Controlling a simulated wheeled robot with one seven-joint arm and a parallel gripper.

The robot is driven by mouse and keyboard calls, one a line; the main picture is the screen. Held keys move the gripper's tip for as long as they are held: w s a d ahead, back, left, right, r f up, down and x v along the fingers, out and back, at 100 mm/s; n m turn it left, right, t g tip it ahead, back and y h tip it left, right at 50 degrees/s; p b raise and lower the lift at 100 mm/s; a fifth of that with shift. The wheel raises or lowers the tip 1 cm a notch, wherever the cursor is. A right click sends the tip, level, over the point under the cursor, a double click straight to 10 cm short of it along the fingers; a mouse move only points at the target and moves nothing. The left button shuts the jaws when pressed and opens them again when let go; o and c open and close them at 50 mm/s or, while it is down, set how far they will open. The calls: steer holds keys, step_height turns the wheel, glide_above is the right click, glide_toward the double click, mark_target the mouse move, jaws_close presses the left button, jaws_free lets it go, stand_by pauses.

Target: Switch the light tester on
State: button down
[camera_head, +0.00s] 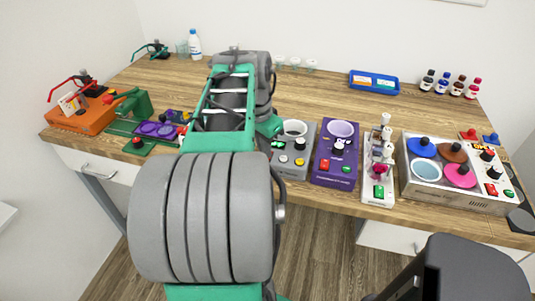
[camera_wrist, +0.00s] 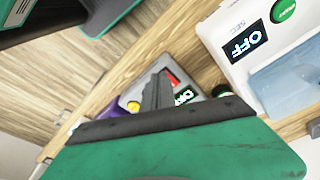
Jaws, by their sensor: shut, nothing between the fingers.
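I cannot tell for sure which device is the light tester; no readable label names it. In the wrist view a white device (camera_wrist: 222,30) has a green button (camera_wrist: 283,10) and a dark display reading "OFF", upside down in the picture. A grey device (camera_wrist: 195,92) with a red part and a small lit display lies beyond my fingers. My gripper (camera_wrist: 158,88) shows there with its dark fingers together and empty, above the table edge area. Whether the fingertips touch anything cannot be told. In the head view my arm hides the gripper and part of the table.
The wooden table (camera_head: 320,90) holds an orange box (camera_head: 84,122) with goggles at left, a grey box (camera_head: 293,163), a purple box (camera_head: 336,170), a white device (camera_head: 378,192) and a metal multi-well device (camera_head: 450,197) along the front edge. A blue tray (camera_head: 352,83) and several bottles stand behind.

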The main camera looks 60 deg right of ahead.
steer(key=shift+f+b, duration=0.35)
steer(key=shift+f, duration=0.05)
steer(key=shift+r, duration=0.1)
step_height(320, 180, up, 7)
steer(key=p, duration=0.5)
stand_by(0.5)
